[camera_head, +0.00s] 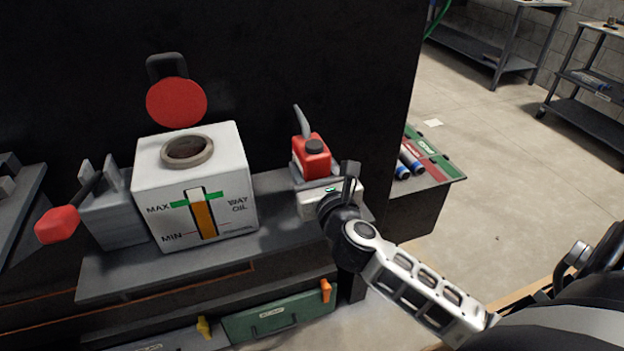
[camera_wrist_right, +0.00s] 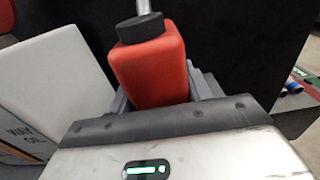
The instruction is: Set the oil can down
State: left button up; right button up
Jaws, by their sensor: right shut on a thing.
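The red oil can (camera_head: 312,163) with a black cap and a grey spout stands at the right end of the dark shelf (camera_head: 270,226). It is upright in the head view, and it also shows in the right wrist view (camera_wrist_right: 150,72), just beyond my gripper's body. My left gripper is not in view.
A white way oil tank (camera_head: 196,190) with an open round neck stands left of the can. A red disc cap (camera_head: 176,102) is above it. A red-handled lever (camera_head: 58,224) is at far left. A side shelf with bottles (camera_head: 411,160) is at right.

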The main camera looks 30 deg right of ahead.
jog(key=shift+f, duration=0.7)
jog(key=shift+f, duration=0.15)
jog(key=o, duration=1.3)
